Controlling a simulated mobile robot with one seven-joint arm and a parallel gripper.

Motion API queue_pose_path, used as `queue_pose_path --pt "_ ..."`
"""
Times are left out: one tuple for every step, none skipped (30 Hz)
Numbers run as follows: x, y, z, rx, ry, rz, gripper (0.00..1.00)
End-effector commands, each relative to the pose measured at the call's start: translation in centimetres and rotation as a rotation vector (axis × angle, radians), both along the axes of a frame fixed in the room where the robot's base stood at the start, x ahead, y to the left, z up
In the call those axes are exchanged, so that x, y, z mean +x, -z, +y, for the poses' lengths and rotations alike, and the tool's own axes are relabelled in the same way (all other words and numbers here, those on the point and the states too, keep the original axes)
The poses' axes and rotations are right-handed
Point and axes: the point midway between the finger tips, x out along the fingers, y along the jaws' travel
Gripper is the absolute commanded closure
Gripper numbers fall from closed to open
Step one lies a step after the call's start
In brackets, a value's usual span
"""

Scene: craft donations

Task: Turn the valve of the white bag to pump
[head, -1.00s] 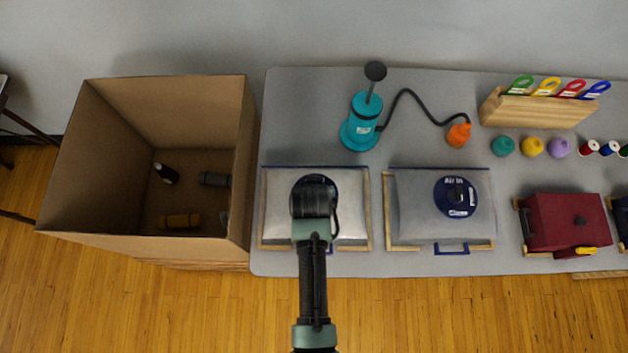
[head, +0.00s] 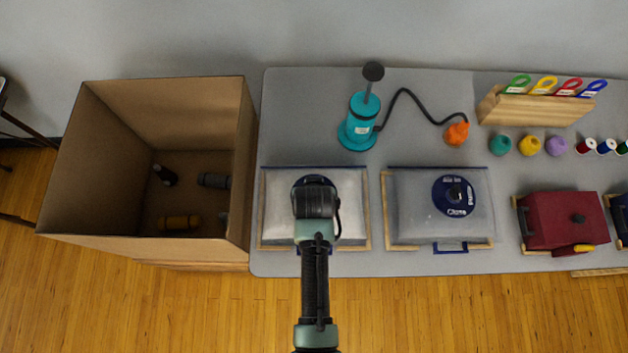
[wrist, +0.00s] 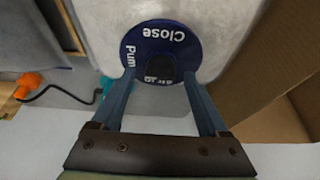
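The white bag (head: 350,205) lies on the table in a wooden frame, left of a greyer bag. In the wrist view, its round dark-blue valve dial (wrist: 136,38) carries the words "Close", "Pum…" and a partly hidden "Air In". A dark knob (wrist: 160,68) stands at its middle; its pointing direction is unclear. My gripper (wrist: 160,78) is over the dial, its two blue fingers apart on either side of the knob, with gaps visible. In the head view, my arm's end (head: 315,200) covers most of this dial.
The grey bag (head: 410,215) with its own blue dial (head: 455,196) lies just right. A teal pump (head: 360,122) with a black hose and orange end (head: 456,132) stands behind. A tall cardboard box (head: 245,190) borders the left side. A red case (head: 555,220) lies farther right.

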Motion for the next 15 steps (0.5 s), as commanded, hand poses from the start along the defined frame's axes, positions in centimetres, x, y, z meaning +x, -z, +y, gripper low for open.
queue_pose_path --pt "0.0 0.0 0.0 0.0 0.0 0.0 0.22" --pt "0.0 0.0 0.0 0.0 0.0 0.0 0.22" --pt "0.0 0.0 0.0 0.0 0.0 0.0 0.22" --pt "0.0 0.0 0.0 0.0 0.0 0.0 0.22" --pt "0.0 -0.1 0.0 0.0 0.0 0.0 0.22" --pt "-0.1 -0.2 0.0 0.0 0.0 0.0 0.22" --pt "-0.1 -0.3 0.0 0.0 0.0 0.0 0.22" --pt "-0.2 -0.5 0.0 0.0 0.0 0.0 0.22" --pt "-0.4 -0.8 0.0 0.0 0.0 0.0 0.22" --pt "-0.5 -1.1 0.0 0.0 0.0 -0.002 0.22" --pt "-0.6 -1.4 0.0 0.0 0.0 -0.001 0.22" --pt "-0.8 -2.0 0.0 0.0 0.0 -0.002 0.22" --pt "-1.0 -2.4 0.0 0.0 0.0 -0.002 0.22" --pt "-1.2 -2.8 0.0 0.0 0.0 -0.002 0.22" --pt "-1.4 -3.5 0.0 0.0 0.001 -0.002 0.22"
